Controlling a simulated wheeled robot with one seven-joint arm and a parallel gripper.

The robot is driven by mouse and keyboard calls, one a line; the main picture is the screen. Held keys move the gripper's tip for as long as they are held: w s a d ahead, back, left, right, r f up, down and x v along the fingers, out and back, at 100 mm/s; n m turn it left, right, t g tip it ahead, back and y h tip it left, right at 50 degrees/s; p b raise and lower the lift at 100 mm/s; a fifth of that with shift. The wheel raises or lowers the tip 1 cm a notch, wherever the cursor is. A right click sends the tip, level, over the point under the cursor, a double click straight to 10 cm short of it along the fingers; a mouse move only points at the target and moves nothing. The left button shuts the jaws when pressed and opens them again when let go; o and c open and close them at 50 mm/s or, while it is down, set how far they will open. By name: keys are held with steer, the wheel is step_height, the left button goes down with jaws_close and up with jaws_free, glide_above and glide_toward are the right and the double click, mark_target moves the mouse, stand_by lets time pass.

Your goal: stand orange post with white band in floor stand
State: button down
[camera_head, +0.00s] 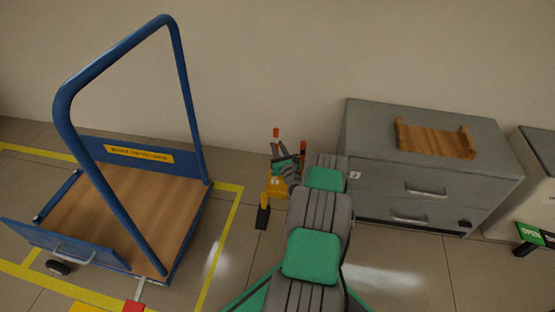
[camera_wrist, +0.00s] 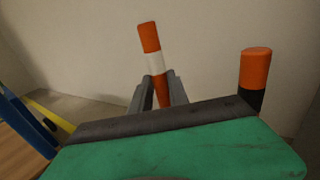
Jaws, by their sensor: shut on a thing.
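The orange post with a white band (camera_wrist: 150,40) is between the two grey fingers of my gripper (camera_wrist: 158,88) in the wrist view. My gripper is shut on it, and the post leans slightly left in that picture. In the head view the post's orange top (camera_head: 276,132) shows above my gripper (camera_head: 279,160), near the wall. A yellow piece (camera_head: 276,187) with a black foot (camera_head: 262,217) is on the floor below my gripper. It may be the floor stand, but my arm partly hides it. The post's lower end is hidden.
A second post, orange over black (camera_wrist: 255,70), stands close on the right; its top (camera_head: 303,146) also shows in the head view. A grey drawer cabinet (camera_head: 365,125) with a wooden tray (camera_head: 436,141) is right of my arm. A blue trolley (camera_head: 181,80) stands left.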

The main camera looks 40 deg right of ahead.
step_height(320, 180, down, 4)
steer(key=shift+r+b, duration=0.15)
steer(key=shift+b, duration=0.5)
steer(key=shift+f, duration=0.3)
steer(key=c, duration=1.3)
jaws_free()
steer(key=shift+o, duration=0.2)
